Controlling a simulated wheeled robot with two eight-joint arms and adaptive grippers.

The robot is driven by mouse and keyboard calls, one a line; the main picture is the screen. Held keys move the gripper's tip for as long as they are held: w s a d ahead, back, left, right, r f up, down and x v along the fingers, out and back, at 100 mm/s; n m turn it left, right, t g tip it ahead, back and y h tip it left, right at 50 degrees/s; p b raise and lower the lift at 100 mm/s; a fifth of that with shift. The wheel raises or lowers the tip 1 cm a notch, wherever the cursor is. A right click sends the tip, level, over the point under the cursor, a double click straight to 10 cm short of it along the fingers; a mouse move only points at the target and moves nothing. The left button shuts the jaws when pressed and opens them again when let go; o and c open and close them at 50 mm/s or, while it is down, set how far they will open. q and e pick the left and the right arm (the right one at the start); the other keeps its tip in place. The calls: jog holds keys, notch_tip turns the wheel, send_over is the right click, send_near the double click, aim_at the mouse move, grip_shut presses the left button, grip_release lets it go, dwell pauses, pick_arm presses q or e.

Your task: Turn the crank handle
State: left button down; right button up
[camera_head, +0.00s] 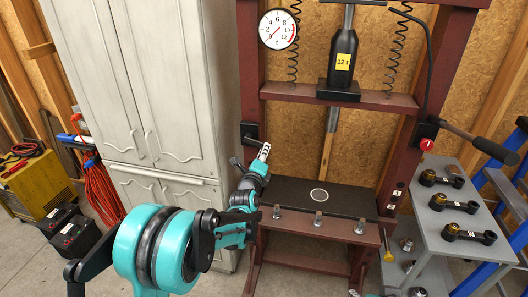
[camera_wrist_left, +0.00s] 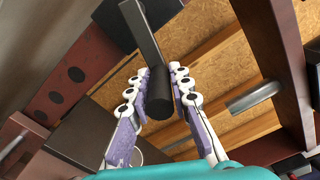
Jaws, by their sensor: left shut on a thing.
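The crank handle has a grey metal arm and a black cylindrical grip (camera_wrist_left: 159,92), seen close in the left wrist view. In the head view the crank's black mount (camera_head: 249,130) sits on the left post of the dark red press, and the grip is largely hidden by my fingers. My left gripper (camera_head: 264,152) is at the crank. In the wrist view its fingers (camera_wrist_left: 159,84) lie on both sides of the black grip and are shut on it.
The press frame (camera_head: 320,232) carries a black bottle jack (camera_head: 343,57) and a round gauge (camera_head: 278,29). A pale cabinet (camera_head: 180,70) stands close left. On the right are a long lever (camera_head: 465,134) and a grey shelf (camera_head: 432,218) with several black parts.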

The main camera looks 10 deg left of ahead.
pick_arm(q)
jog(key=shift+f+m, duration=0.4)
jog(key=shift+m, duration=0.2)
jog(key=c, duration=1.4)
grip_release()
jog(key=shift+o, duration=0.2)
jog(key=s, duration=1.2)
jog(key=shift+a, duration=0.2)
